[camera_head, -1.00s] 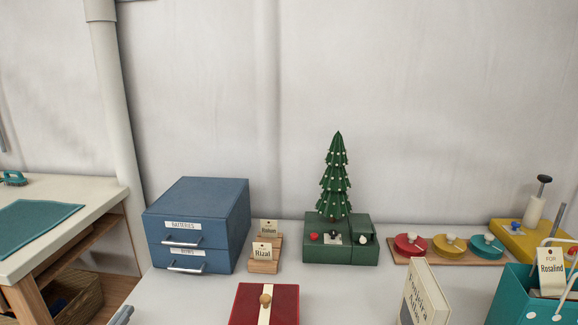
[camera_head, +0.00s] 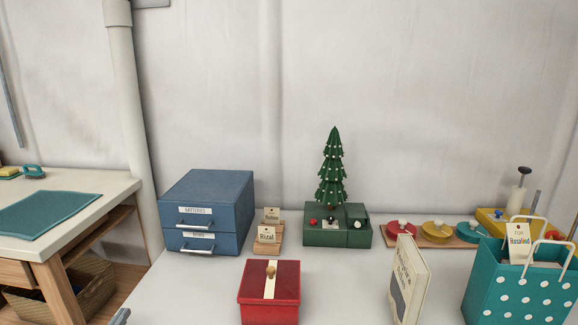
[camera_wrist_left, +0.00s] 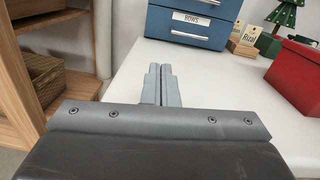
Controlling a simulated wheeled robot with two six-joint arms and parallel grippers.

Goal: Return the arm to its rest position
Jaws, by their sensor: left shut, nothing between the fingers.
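My left gripper (camera_wrist_left: 162,86) shows in the left wrist view, its two grey fingers together with nothing between them. It is over or beside the left front edge of the white table (camera_head: 190,285), apart from every object. In the head view only a small grey tip of it (camera_head: 121,316) shows at the bottom edge, left of the red box. My right gripper is not in view.
A blue two-drawer cabinet (camera_head: 208,207), a red box (camera_head: 269,291), a green tree (camera_head: 332,170) on a green base, a cream box (camera_head: 411,280) and a teal dotted bag (camera_head: 520,295) stand on the table. A wooden workbench (camera_head: 100,190) stands at left.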

